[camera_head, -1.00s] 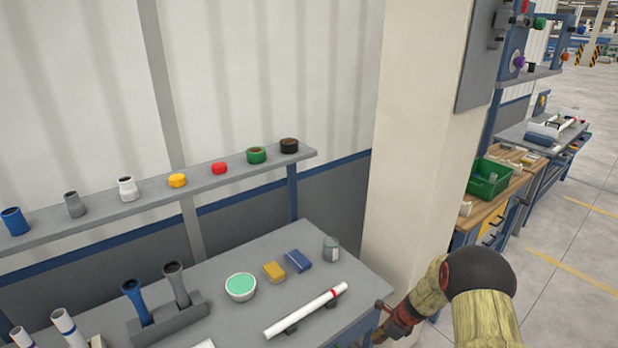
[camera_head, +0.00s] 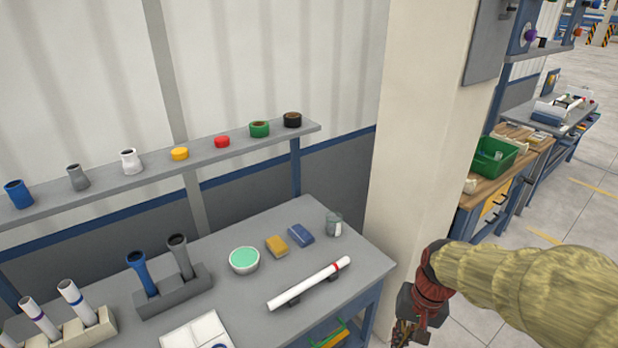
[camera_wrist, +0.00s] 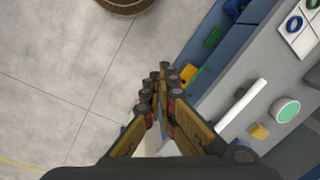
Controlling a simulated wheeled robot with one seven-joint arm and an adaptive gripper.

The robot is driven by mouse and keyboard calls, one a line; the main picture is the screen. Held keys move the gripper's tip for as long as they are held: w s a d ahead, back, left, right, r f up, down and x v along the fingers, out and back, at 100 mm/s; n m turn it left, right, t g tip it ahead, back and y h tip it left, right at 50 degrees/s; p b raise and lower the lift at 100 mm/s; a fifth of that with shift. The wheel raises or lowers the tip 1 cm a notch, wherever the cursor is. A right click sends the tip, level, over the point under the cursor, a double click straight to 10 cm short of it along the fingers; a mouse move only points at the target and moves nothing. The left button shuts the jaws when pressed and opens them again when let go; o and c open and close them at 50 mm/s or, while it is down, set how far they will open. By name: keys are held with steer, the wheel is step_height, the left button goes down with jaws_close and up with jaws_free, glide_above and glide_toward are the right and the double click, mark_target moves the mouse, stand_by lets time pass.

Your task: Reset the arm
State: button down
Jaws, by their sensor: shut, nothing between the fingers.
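My gripper (camera_wrist: 160,85) is shut and empty in the wrist view, its fingertips together over the floor beside the workbench's edge. In the head view my gripper (camera_head: 405,330) hangs at the lower right, just off the right end of the workbench (camera_head: 240,300), partly cut off by the bottom edge. My arm reaches in from the right edge. A white pipe with a red band (camera_head: 310,283) lies on dark supports on the bench, left of my gripper. It also shows in the wrist view (camera_wrist: 243,103).
On the bench stand a bowl of green stuff (camera_head: 244,260), a yellow sponge (camera_head: 276,246), a blue block (camera_head: 300,235), a glass jar (camera_head: 333,225) and a grey holder (camera_head: 175,292) with two pipes. A shelf (camera_head: 225,152) holds several fittings. A pillar (camera_head: 425,130) rises behind my arm.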

steer(key=s+a+r+n+t+h+b, duration=0.1)
steer(key=s+r+n+t, duration=0.2)
steer(key=s+r, duration=0.7)
step_height(320, 180, up, 4)
steer(key=shift+s+a+f+n+t+b, duration=0.2)
steer(key=shift+a+n+t+b, duration=0.15)
steer(key=shift+t, duration=0.85)
